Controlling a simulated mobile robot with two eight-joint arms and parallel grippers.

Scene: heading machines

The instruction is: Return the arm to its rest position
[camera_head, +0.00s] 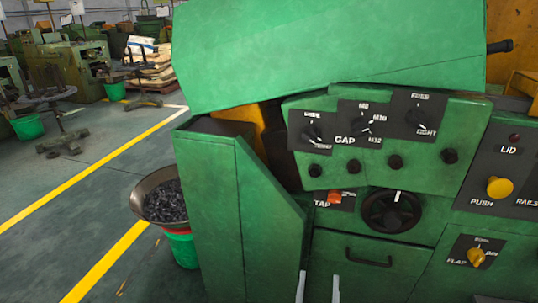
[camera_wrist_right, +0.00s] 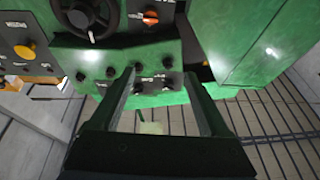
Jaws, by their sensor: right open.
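My right gripper (camera_head: 318,287) shows at the bottom edge of the head view, with only its two pale fingertips in sight. They are apart and stand in front of the lower part of the green machine (camera_head: 270,60). In the right wrist view the same gripper (camera_wrist_right: 158,85) is open, with nothing between its fingers. That view shows the machine's panel upside down, with the black handwheel (camera_wrist_right: 88,14) and an orange switch (camera_wrist_right: 150,17) beyond the fingertips. My left gripper is not in view.
The panel carries a handwheel (camera_head: 391,211), an orange TAP switch (camera_head: 334,196), a yellow push button (camera_head: 500,187) and a yellow flap knob (camera_head: 475,257). A bowl of dark small parts (camera_head: 163,196) stands left of the machine. Open floor (camera_head: 60,180) lies farther left.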

